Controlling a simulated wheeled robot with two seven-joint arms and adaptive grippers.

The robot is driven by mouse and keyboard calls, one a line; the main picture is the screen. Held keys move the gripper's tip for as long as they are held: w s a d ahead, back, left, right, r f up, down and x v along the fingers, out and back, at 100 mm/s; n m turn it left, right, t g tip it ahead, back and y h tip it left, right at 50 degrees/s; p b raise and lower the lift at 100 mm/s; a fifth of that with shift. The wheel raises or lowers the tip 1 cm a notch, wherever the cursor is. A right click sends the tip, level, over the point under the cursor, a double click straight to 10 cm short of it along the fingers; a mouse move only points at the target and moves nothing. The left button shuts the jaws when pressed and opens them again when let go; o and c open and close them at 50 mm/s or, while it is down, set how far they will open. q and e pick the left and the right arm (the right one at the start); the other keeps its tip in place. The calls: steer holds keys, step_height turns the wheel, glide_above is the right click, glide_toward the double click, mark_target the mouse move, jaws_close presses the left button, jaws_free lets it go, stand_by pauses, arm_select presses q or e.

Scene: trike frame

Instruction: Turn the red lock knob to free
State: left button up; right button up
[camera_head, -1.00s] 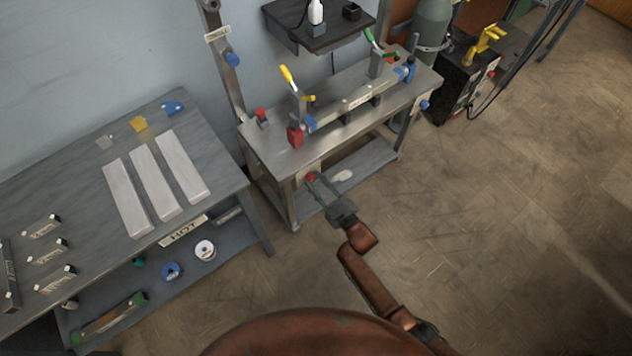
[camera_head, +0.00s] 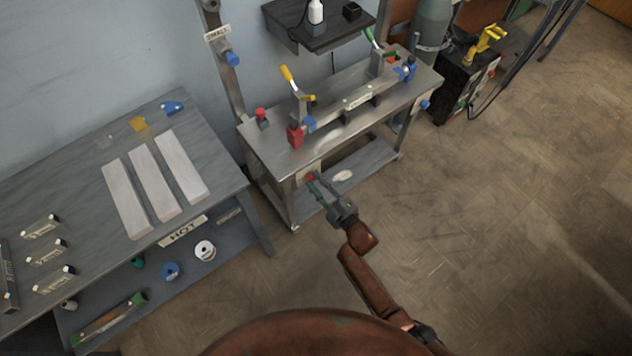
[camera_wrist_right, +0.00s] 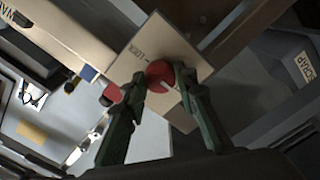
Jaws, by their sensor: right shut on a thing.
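The red lock knob (camera_wrist_right: 160,75) sits on a pale label plate (camera_wrist_right: 140,45) marked "LOCK" in the right wrist view. A pale line on the knob slants down to the right, away from the printed word. In the head view the knob (camera_head: 310,177) is on the front of the steel fixture table (camera_head: 345,140). My right gripper (camera_wrist_right: 160,80) has its two green fingers on either side of the knob, shut on it. In the head view this gripper (camera_head: 318,183) reaches the table's front from below right. My left gripper is not in view.
A red block (camera_head: 295,136) and yellow-handled clamp (camera_head: 290,78) stand on the fixture table above the knob. A grey bench (camera_head: 90,165) with pale bars is at the left. A dark machine (camera_head: 462,88) stands at the right. The floor (camera_head: 480,220) in front is clear.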

steer(key=o, duration=1.1)
steer(key=shift+o, duration=0.2)
steer(key=shift+s+d, duration=0.2)
steer(key=v, duration=1.1)
steer(key=shift+s, duration=0.2)
steer(key=shift+d, duration=0.1)
